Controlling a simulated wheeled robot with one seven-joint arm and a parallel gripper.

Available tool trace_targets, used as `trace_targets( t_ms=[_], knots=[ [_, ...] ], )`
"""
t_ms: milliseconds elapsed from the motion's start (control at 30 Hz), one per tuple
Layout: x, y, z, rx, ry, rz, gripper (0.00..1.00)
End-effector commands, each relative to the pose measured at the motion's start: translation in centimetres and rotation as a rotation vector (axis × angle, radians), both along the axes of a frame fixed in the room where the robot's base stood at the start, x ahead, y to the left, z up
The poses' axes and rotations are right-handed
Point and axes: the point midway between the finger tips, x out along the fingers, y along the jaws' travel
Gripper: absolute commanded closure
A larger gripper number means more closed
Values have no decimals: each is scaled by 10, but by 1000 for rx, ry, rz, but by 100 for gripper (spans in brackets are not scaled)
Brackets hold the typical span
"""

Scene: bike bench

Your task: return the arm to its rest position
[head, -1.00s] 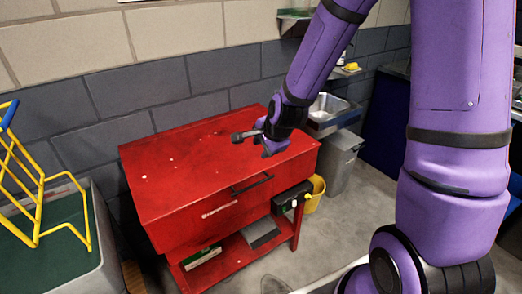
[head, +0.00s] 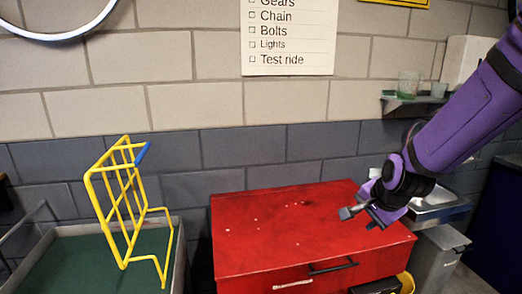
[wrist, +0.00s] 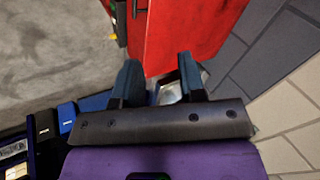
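My purple arm reaches in from the right of the head view. My gripper (head: 358,213) hangs in front of the right part of the red cabinet (head: 258,229). In the wrist view, my gripper's (wrist: 160,76) two dark fingers are apart with nothing held between them. The red cabinet (wrist: 185,28) also shows beyond the fingertips there. I cannot tell the exact height of my gripper above the cabinet top.
A yellow wire rack (head: 124,212) stands on a green-topped grey bench (head: 62,265) at left. A metal sink (head: 437,209), a grey bin (head: 437,262) and a shelf with glasses (head: 412,100) are at right. The cabinet top looks clear apart from small pale specks.

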Motion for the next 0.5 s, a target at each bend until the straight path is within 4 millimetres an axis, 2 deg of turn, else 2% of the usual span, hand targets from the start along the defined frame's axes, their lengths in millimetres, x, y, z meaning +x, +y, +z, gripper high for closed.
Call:
trace_targets(
  t_ms=[33,100,267,500],
  knots=[
    [-8,-1,16,-37,-9,51,63],
    [-20,-2,33,-86,-9,122,63],
    [-51,-7,71,-197,-9,281,63],
    [-106,-16,120,-345,-5,507,63]
  ],
)
